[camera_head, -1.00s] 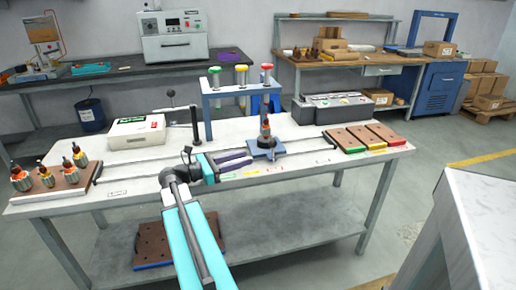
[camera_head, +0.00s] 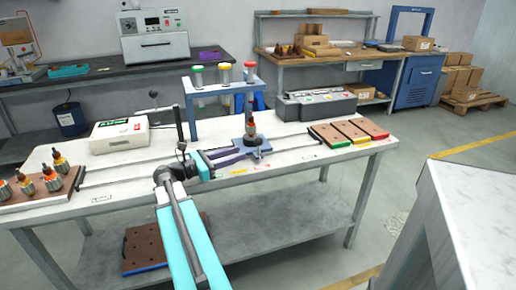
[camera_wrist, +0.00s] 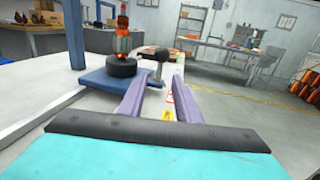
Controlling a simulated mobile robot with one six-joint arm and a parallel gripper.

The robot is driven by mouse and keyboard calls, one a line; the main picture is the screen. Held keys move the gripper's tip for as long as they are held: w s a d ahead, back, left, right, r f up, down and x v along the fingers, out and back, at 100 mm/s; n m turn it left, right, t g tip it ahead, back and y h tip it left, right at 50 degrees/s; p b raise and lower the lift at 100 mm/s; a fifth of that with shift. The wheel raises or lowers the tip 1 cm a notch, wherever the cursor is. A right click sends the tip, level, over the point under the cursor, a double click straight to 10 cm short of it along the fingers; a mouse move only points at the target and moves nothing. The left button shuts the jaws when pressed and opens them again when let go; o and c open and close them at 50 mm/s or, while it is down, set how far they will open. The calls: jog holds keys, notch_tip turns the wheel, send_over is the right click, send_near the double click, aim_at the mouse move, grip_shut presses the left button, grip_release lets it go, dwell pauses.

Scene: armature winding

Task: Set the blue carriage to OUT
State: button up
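The blue carriage (camera_head: 262,152) sits on the rail on the white bench, right of the middle, and also shows at the left of the wrist view (camera_wrist: 105,82). It carries a dark round base with an upright copper-and-orange armature (camera_head: 250,131). A dark knob on a short post (camera_wrist: 160,55) stands at the carriage's right edge in the wrist view. My gripper (camera_head: 241,154) is beside the carriage on its left, its purple fingers pointing at it. In the wrist view the fingers (camera_wrist: 157,95) are apart with nothing between them; the knob is beyond their tips.
A stand with green, yellow and red tops (camera_head: 224,85) rises behind the carriage. Armatures on a brown board (camera_head: 40,190) are at the left end. Coloured trays (camera_head: 350,133) lie at the right end. A "LOAD" label (camera_head: 101,198) is at the front left.

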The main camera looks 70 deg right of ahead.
aim_at(259, 147)
jog(key=x, duration=1)
jog(key=shift+s+d, duration=0.1)
grip_shut()
